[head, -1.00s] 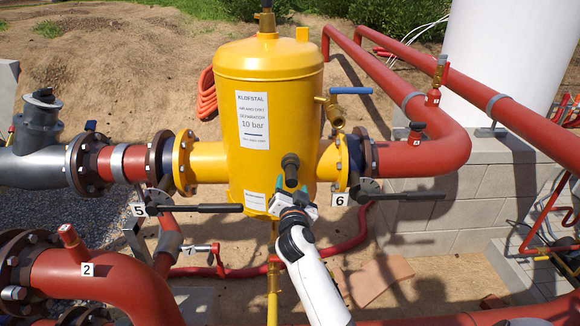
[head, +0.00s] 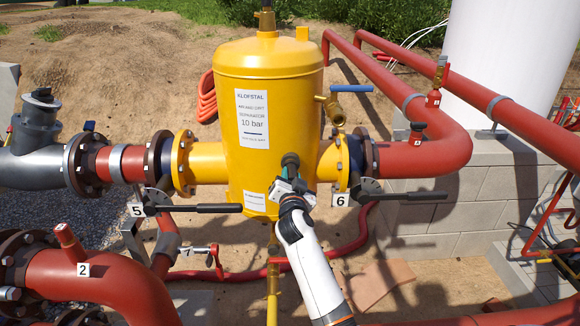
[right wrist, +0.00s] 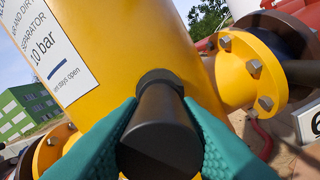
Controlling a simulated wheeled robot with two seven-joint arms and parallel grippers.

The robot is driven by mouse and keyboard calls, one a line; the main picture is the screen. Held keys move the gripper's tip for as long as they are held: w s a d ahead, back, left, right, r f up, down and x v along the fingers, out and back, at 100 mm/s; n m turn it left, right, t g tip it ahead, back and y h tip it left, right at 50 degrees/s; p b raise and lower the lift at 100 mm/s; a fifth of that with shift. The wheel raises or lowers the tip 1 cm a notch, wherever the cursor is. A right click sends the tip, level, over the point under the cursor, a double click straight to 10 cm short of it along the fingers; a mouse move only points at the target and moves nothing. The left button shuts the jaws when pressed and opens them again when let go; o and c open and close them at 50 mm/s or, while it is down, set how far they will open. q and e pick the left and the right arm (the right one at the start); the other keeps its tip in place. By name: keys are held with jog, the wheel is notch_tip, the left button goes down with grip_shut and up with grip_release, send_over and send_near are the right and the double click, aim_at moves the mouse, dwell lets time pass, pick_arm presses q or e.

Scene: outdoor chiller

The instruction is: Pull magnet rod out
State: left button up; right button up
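The yellow separator tank (head: 268,105) stands in the middle of the head view. The magnet rod shows as a short black round handle (right wrist: 160,130) sticking out of the tank's lower front in the right wrist view. My right gripper (head: 290,172) is at this handle. Its two teal fingers (right wrist: 160,112) lie along both sides of the handle and appear closed on it. The handle's collar still meets the tank wall. My left gripper is not in view.
A blue-handled brass valve (head: 334,108) is at upper right of the gripper. Red pipes (head: 105,280) run at lower left and right.

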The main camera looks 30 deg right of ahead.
grip_shut()
jog(key=shift+s+a, duration=0.35)
jog(key=shift+s, duration=0.2)
dwell(0.3)
jog(key=v, duration=0.8)
dwell(0.6)
jog(key=shift+a, duration=0.1)
jog(key=shift+c, duration=0.2)
grip_release()
grip_shut()
